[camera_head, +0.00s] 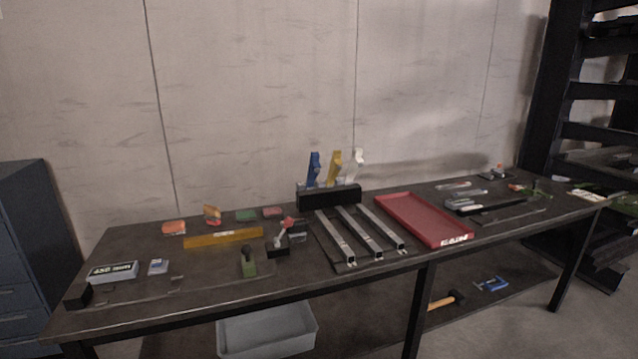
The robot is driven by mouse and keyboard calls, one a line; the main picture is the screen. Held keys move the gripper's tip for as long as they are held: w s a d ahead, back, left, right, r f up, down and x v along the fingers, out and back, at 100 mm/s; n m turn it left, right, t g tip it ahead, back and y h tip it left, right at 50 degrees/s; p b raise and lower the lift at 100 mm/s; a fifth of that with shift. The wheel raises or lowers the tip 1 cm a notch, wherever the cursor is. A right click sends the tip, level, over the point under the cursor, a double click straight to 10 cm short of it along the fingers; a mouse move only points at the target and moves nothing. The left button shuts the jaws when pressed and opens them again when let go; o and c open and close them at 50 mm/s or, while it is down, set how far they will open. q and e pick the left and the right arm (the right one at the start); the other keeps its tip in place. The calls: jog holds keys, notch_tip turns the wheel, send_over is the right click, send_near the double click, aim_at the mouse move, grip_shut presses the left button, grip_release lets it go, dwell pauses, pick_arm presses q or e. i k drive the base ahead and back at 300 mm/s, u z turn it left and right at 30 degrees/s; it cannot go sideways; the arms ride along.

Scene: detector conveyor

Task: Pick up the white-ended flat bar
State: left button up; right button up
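A black block (330,197) stands at the back middle of the workbench. Three upright pieces rise from it: blue (314,168) at left, yellow (334,167) in the middle and white (356,167) at right. The white piece is the one with a white end; whether a flat bar continues below it is hidden by the block. Three grey metal bars (360,232) lie side by side in front of the block, pointing to the front edge. Neither of my grippers is in view.
A red tray (396,212) lies right of the grey bars. A yellow bar (222,238), a small black device with a red knob (277,246) and several small items lie to the left. More tools lie at the right end. A grey bin (267,332) stands below the dark workbench (130,241).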

aim_at(461, 185)
jog(key=z, duration=0.3)
jog(key=i, duration=0.35)
jog(key=z, duration=0.7)
jog(key=i, duration=1.3)
jog(key=u, duration=0.15)
